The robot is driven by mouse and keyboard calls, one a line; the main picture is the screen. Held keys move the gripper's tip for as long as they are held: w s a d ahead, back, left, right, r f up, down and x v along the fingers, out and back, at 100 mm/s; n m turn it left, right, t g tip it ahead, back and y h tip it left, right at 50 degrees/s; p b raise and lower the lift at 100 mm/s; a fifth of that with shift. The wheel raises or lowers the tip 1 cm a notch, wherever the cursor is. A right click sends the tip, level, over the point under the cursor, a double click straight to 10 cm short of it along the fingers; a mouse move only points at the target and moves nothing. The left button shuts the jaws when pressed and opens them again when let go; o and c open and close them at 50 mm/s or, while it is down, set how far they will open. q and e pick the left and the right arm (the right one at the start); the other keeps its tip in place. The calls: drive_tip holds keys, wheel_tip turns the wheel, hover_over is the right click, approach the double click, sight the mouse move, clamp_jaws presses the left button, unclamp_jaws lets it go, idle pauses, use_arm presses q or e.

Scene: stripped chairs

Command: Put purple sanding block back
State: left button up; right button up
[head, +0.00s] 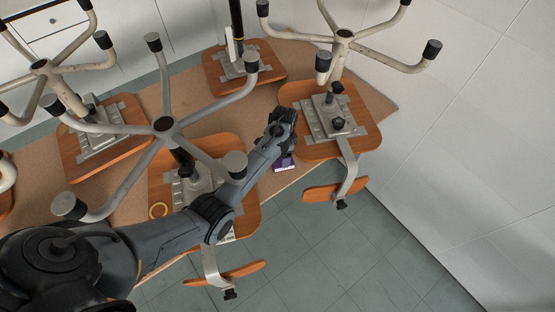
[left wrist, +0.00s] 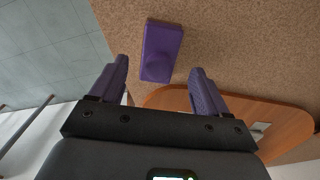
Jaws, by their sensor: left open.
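The purple sanding block (head: 284,164) lies on the brown cork-like tabletop, near its front edge, between two upturned chairs. In the left wrist view the block (left wrist: 161,51) lies flat, just beyond and between my fingertips. My left gripper (head: 286,152) reaches down over the block; in the left wrist view its two purple-grey fingers (left wrist: 160,66) are spread with nothing between them. The gap between fingers and block is hard to judge. My left forearm hides part of the table and one chair. My right gripper is not in view.
Several stripped chairs with wooden seats (head: 352,148) and metal legs (head: 206,82) stand upside down on the table (head: 365,92). A wooden panel (left wrist: 235,112) lies close to my right finger in the wrist view. The tiled floor (head: 330,260) is clear.

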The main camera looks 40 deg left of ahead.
use_arm(q)
drive_tip(key=shift+s+r, duration=0.15)
drive_tip(key=shift+r, duration=0.3)
drive_tip(key=shift+n+t+y, duration=0.4)
drive_tip(key=shift+n+t, duration=0.1)
drive_tip(key=shift+t, duration=0.2)
drive_tip(key=s, duration=0.1)
drive_tip(key=s+d, duration=0.1)
drive_tip(key=s, duration=0.3)
drive_tip(key=shift+d+f, duration=0.15)
drive_tip(key=shift+d, duration=0.2)
drive_tip(key=s+d+r+n, duration=0.1)
drive_tip(key=s+d, duration=0.3)
drive_tip(key=s, duration=0.4)
drive_tip(key=s+d+r+n+t, duration=0.1)
drive_tip(key=s+d+r, duration=0.3)
drive_tip(key=s, duration=0.4)
drive_tip(key=s+d+r+n+t+h, duration=0.1)
drive_tip(key=s+d, duration=0.3)
drive_tip(key=s, duration=0.4)
drive_tip(key=shift+s+d+r+n, duration=0.4)
drive_tip(key=shift+r, duration=0.25)
drive_tip(key=shift+s, duration=0.15)
